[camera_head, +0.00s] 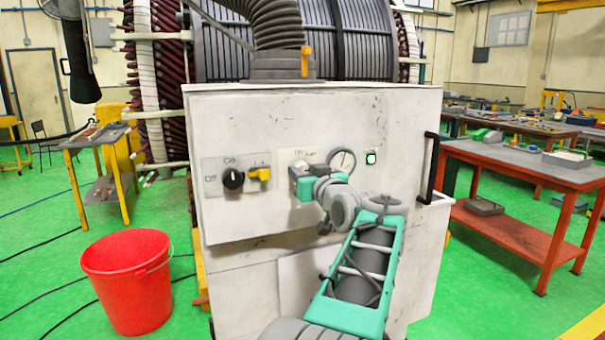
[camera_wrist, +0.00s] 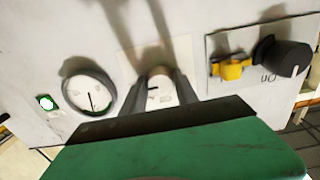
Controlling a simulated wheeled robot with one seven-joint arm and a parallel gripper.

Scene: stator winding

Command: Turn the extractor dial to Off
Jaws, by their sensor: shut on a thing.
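A pale round dial (camera_wrist: 158,92) sits on a white label plate (camera_wrist: 127,62) on the machine's front panel. My gripper (camera_wrist: 160,76) has its two dark fingers around this dial, shut on it. A short dark mark shows on the dial face; its setting and the plate's lettering are too blurred to read. In the head view my gripper (camera_head: 301,174) reaches the panel from the right and hides the dial. Part of the plate (camera_head: 287,156) shows above it.
A black knob (camera_head: 233,179) and yellow lever (camera_head: 260,174) are left of my gripper. A round gauge (camera_head: 342,160) and lit green indicator (camera_head: 371,157) are to its right. A black handle (camera_head: 428,167) sticks out farther right. A red bucket (camera_head: 129,283) stands at floor left.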

